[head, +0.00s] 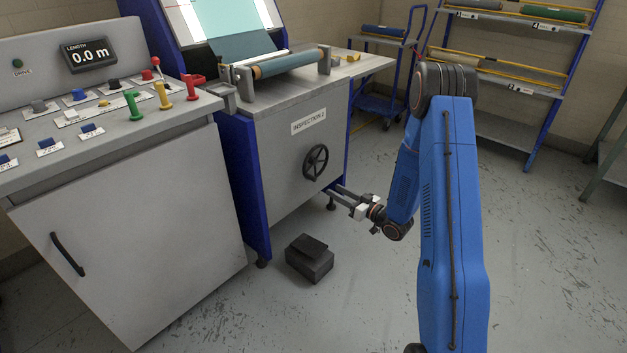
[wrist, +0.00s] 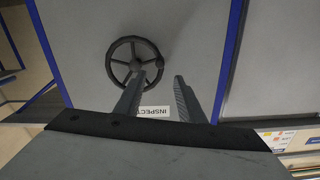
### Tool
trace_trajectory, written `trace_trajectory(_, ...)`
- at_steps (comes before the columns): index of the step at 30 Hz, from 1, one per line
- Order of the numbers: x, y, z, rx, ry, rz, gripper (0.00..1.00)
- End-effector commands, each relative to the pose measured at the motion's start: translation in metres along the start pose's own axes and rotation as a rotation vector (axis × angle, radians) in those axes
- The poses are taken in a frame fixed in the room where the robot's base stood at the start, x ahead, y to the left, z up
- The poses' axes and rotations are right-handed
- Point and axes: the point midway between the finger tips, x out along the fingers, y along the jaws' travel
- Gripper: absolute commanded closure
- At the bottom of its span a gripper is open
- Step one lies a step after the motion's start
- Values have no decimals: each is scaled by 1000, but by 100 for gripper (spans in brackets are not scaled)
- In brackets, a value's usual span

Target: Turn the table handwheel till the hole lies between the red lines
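The table handwheel (head: 315,162) is a black spoked wheel on the grey front panel of the inspection table (head: 290,170). In the wrist view the handwheel (wrist: 134,62) shows whole except where one finger overlaps its lower edge. My gripper (head: 341,192) is just to the lower right of the handwheel in the head view, with its two fingers apart and nothing between them. The wrist view also shows the gripper (wrist: 162,79) open. Whether a finger touches the wheel cannot be told. The hole and the red lines cannot be made out clearly.
A dark pedal-like box (head: 310,261) stands on the floor below the table. A control desk (head: 130,220) with coloured levers and a display reading 0.0 m is at left. A blue trolley (head: 385,104) and a rack (head: 510,72) stand behind. The floor at right is free.

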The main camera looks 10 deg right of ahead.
Motion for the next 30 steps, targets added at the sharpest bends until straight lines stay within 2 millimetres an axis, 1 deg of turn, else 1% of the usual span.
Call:
trace_trajectory(1,10,-1,0,-2,0,-4,64)
trace_trajectory(6,40,-1,0,-1,0,-3,64)
trace_trajectory(15,92,-1,0,-1,0,-2,64)
trace_trajectory(18,105,-1,0,-1,-1,-2,64)
trace_trajectory(21,115,0,0,-1,0,-1,64)
trace_trajectory(24,122,0,0,0,0,0,64)
trace_trajectory(30,125,0,0,0,0,0,64)
